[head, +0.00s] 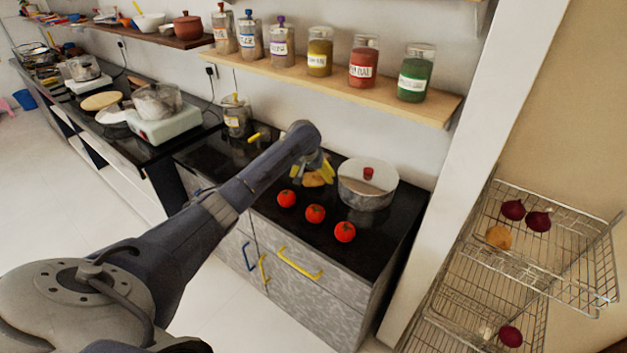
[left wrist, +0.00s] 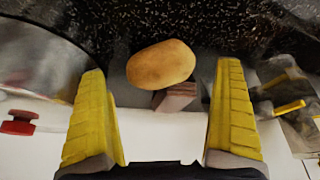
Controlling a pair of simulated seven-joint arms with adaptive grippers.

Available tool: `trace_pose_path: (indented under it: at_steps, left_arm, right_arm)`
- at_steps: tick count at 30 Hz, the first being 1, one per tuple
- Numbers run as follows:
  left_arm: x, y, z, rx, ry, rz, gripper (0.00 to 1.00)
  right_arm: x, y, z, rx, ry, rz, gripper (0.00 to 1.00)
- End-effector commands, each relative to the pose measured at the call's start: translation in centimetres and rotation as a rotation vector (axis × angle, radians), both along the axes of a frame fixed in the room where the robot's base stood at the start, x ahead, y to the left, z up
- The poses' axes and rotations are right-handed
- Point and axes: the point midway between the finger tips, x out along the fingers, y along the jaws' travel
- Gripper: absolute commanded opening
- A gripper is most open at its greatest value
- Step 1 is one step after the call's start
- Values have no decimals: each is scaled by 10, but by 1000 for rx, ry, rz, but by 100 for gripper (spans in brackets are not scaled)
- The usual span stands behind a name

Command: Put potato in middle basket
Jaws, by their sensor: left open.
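A tan potato (head: 314,181) lies on the black counter, left of the steel pot and behind the tomatoes. My left gripper (head: 313,170), with yellow fingers, is directly over it and partly hides it. In the left wrist view the potato (left wrist: 160,65) shows between the fingertips of the open left gripper (left wrist: 163,72), with gaps on both sides. Tiered wire baskets (head: 590,262) stand at the right; the upper one holds two onions (head: 538,221) and a tan round item (head: 499,237). I cannot tell for certain which tier is the middle. My right gripper is not in view.
A steel pot (head: 368,191) with a red knob stands close right of the gripper. Three tomatoes (head: 315,214) line the counter's front. A wooden shelf (head: 345,88) with jars hangs above. A white wall edge (head: 480,150) separates counter and baskets. An onion (head: 510,336) lies lower in the rack.

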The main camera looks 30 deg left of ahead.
Motion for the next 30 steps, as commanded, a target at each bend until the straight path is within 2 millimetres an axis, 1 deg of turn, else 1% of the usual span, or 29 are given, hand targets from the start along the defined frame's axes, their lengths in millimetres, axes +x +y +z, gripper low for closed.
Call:
trace_pose_path:
  at_steps: [3,9,13,21,30]
  left_arm:
    - [6,2,-13,-1,3,2,100]
    - [14,4,-30,0,1,0,100]
    - [16,5,-35,0,1,0,100]
    - [16,5,-36,0,0,-1,100]
    - [16,5,-36,0,0,0,65]
  right_arm:
    - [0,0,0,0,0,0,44]
    - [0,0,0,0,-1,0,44]
    - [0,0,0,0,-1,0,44]
    - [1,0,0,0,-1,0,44]
    - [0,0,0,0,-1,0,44]
